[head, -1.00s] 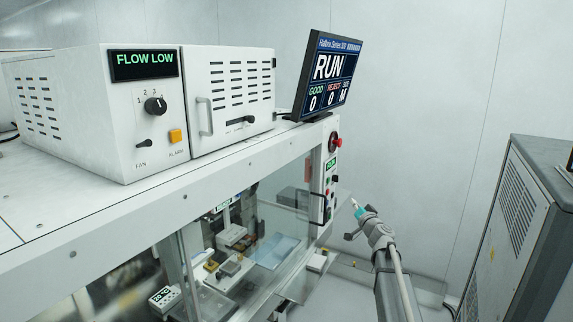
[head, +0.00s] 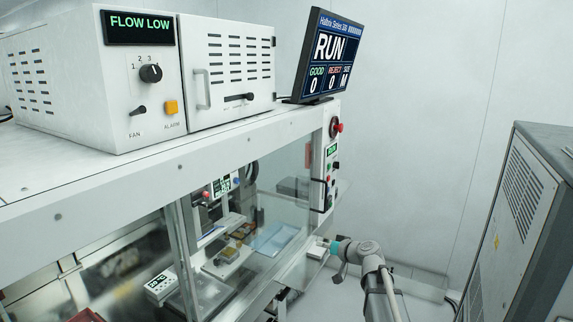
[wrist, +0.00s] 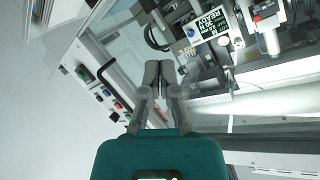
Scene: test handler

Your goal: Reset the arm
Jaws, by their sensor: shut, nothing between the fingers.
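My gripper (wrist: 158,72) shows in the wrist view with its two grey fingers together and nothing between them. In that view it is over the handler's edge, near a control panel (wrist: 112,92) with coloured buttons. In the head view my arm stands at the lower right, in front of the handler's right end; its wrist is bent toward the handler. The fingers are hard to make out there. The white handler (head: 200,150) has a glass front with a blue tray (head: 272,240) behind it.
A monitor (head: 330,58) reading RUN stands on the handler top, beside a white box (head: 88,80) reading FLOW LOW. A red stop button (head: 338,127) sits on the handler's end. A grey cabinet (head: 520,210) stands at the right.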

